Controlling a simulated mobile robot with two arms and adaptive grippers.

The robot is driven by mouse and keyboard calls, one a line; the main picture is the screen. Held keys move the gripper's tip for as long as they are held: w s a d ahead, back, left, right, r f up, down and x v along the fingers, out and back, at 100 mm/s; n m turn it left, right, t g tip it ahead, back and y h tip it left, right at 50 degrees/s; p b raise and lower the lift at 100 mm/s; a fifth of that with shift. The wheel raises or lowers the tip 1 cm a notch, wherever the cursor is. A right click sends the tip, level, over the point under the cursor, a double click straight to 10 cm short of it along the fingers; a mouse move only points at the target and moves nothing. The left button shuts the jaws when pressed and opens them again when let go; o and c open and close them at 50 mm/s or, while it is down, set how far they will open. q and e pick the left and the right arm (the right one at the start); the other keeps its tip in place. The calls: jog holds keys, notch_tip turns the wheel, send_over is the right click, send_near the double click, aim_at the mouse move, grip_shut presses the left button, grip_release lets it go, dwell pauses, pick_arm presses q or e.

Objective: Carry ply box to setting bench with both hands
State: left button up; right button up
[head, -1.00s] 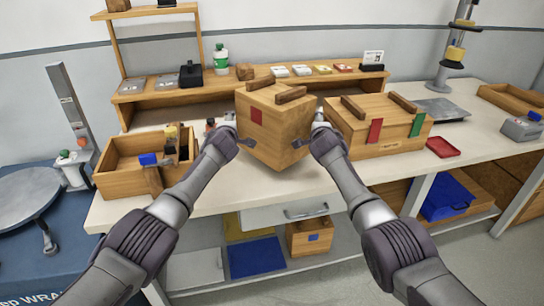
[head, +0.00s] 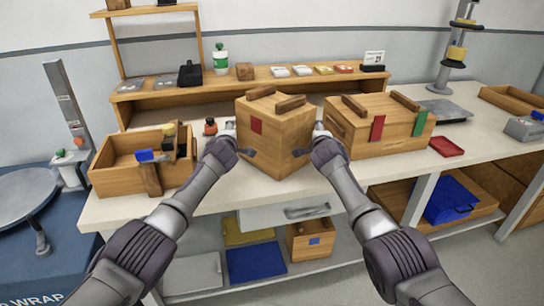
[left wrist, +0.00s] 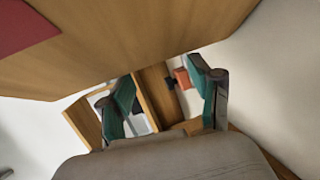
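The ply box (head: 285,150), pale wood with a red label and two dark battens on its lid, is between my two grippers above or on the pale bench top (head: 215,200); I cannot tell whether its base touches. My left gripper (head: 238,139) is at its left side, fingers spread. In the left wrist view the fingers (left wrist: 165,95) are apart with nothing between them, and the ply box (left wrist: 130,45) fills the top close by. My right gripper (head: 309,141) is at the box's right side, fingers also spread. The box's far sides are hidden.
A wider wooden box (head: 395,143) with red and green tabs stands close on the right. An open wooden tray (head: 115,180) is on the left, with a small orange-red bottle (head: 210,127) nearby. A raised shelf (head: 290,83) runs behind. A red dish (head: 446,147) lies at right.

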pick_arm(q)
jog(key=shift+a+r, duration=0.15)
jog(key=o, duration=0.5)
jog(key=shift+s+a, duration=0.2)
jog(key=shift+a, duration=0.15)
jog(key=shift+w, duration=0.1)
pick_arm(e)
jog(key=shift+s+d+r, duration=0.1)
jog(key=shift+d+r, duration=0.1)
jog(key=shift+d, duration=0.4)
pick_arm(q)
jog(key=shift+a, duration=0.15)
pick_arm(e)
jog(key=o, duration=0.5)
jog(key=shift+d, duration=0.1)
jog(key=shift+f, duration=0.1)
pick_arm(q)
jog(key=shift+s, duration=0.65)
jog(key=shift+v, duration=5.35)
pick_arm(e)
jog(key=shift+v, duration=6.05)
